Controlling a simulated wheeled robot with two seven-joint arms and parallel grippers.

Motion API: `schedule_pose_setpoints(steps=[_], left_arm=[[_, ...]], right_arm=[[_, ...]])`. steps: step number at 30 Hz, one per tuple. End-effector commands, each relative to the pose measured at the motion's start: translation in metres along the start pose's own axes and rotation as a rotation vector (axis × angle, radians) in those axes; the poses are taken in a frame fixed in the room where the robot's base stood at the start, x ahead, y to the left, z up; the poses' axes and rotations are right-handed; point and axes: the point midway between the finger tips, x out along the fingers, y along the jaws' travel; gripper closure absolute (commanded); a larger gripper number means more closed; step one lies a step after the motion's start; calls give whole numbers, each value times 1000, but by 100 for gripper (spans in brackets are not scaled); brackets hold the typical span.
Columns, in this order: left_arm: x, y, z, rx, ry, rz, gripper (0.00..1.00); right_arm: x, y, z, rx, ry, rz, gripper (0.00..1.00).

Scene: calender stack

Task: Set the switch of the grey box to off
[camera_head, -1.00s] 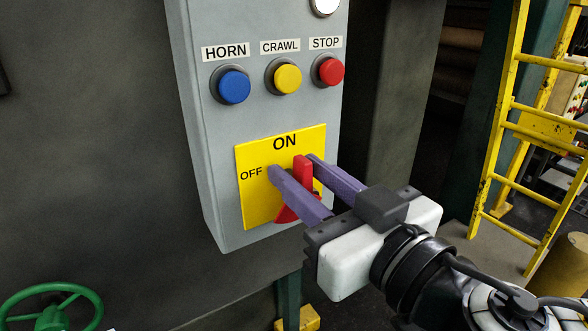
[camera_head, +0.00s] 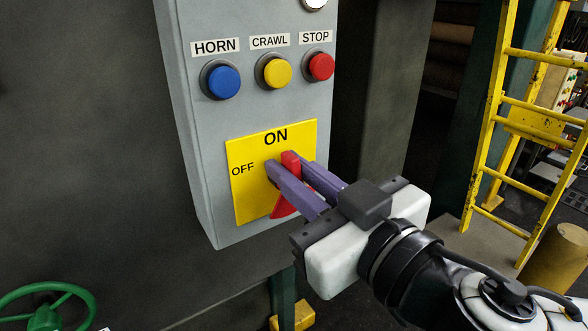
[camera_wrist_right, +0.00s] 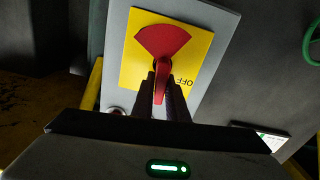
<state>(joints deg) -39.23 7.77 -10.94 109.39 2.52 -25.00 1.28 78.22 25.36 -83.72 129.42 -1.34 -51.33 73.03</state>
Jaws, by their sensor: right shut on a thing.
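The grey box (camera_head: 205,140) hangs on a dark wall left of centre in the head view. Its yellow plate (camera_head: 246,205) is marked ON at the top and OFF at the left. The red switch (camera_head: 290,161) has its handle up, pointing at ON. My right gripper (camera_head: 287,164) is shut on the handle, one purple finger on each side. In the right wrist view the red switch (camera_wrist_right: 163,42) shows its wide fan-shaped part, with the handle between the fingers. My left gripper is not in view.
Blue (camera_head: 223,82), yellow (camera_head: 276,71) and red (camera_head: 320,67) buttons sit above the plate, labelled HORN, CRAWL and STOP. A green handwheel (camera_head: 47,312) is at lower left. A yellow ladder (camera_head: 480,150) stands at the right.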

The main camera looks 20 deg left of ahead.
Motion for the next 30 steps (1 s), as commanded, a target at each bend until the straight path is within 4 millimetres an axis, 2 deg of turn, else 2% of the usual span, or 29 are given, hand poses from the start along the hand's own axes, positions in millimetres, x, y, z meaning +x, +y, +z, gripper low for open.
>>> schedule_pose_setpoints(steps=[30], left_arm=[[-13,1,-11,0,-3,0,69]], right_arm=[[0,-20,9,-940,-1,1,100]])
